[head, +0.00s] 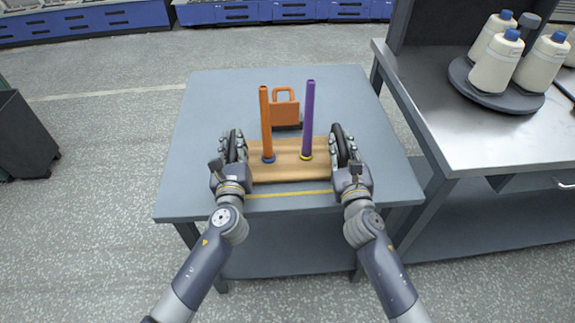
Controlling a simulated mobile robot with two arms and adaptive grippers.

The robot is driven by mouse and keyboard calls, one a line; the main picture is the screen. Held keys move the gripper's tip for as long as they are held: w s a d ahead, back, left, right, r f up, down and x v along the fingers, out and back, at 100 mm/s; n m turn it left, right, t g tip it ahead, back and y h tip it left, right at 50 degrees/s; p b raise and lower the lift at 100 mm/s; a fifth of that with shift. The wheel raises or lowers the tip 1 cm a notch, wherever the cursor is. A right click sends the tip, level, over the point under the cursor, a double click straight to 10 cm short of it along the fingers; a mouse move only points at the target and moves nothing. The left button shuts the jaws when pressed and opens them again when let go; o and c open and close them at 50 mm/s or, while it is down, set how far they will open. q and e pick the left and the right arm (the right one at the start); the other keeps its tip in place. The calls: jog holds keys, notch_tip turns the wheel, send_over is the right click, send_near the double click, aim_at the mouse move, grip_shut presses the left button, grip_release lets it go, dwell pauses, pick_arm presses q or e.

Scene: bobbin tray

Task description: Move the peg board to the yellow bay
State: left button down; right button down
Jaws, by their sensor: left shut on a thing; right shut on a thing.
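The peg board (287,173) is a flat wooden board on the grey table (210,100). An orange peg (266,125) and a purple peg (308,120) stand upright on it, with a blue ring and a yellow ring at their feet. My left gripper (238,148) is shut on the board's left end. My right gripper (343,146) is shut on its right end. Whether the board touches the table is hard to tell. A yellow line (290,193) runs along the table just in front of the board; the rest of any yellow bay is not visible.
An orange object with a handle (284,112) stands behind the board, between the pegs. A steel bench (470,130) on the right bears white thread cones (497,68) on a round dark tray. A dark bin (22,135) stands at left. The table's left side is clear.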

pick_arm(q)
jog(key=c, duration=1.5)
grip_release()
jog(key=shift+w+a, duration=0.1)
jog(key=shift+a, duration=0.2)
pick_arm(e)
jog(key=c, duration=1.4)
grip_release()
jog(key=shift+d+f, duration=0.15)
jog(key=shift+f, duration=0.1)
pick_arm(q)
jog(key=shift+d, duration=0.15)
pick_arm(e)
jog(key=shift+r, duration=0.1)
pick_arm(q)
jog(key=shift+s, duration=0.3)
jog(key=s, duration=0.3)
jog(key=s+d, duration=0.1)
jog(key=s, duration=0.7)
jog(key=shift+s+d+f, duration=0.1)
jog(key=shift+s+d, duration=0.05)
jog(key=shift+s, duration=0.05)
pick_arm(e)
jog(key=shift+s, duration=0.15)
jog(key=s, duration=0.8)
jog(key=s+d, duration=0.1)
jog(key=s, duration=0.2)
jog(key=shift+s, duration=0.4)
